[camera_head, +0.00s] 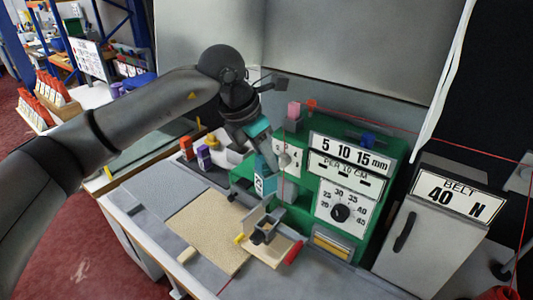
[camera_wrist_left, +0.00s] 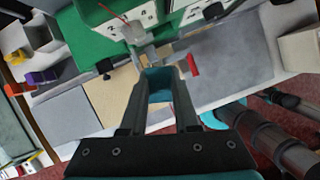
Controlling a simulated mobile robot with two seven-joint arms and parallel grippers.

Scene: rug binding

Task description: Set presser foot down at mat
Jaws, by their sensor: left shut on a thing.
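My left gripper (camera_head: 264,156) is shut on a teal block with a pale label (camera_head: 264,184), seemingly the presser foot. It holds the block upright in front of the green machine, above the small metal fixture. In the left wrist view the teal block (camera_wrist_left: 160,84) sits between the two fingers of my left gripper (camera_wrist_left: 161,78). A tan rug piece (camera_head: 205,232) lies on the worktop. A flat grey panel, possibly the mat (camera_head: 163,190), lies beside it; I cannot tell for sure which surface is the mat.
The green machine (camera_head: 315,135) with dials stands behind the worktop. A metal fixture with a red handle (camera_head: 293,252) is just below the held block. A grey belt unit (camera_head: 415,245) stands at right. Coloured spools (camera_head: 204,157) stand at left. A thin red thread crosses the back.

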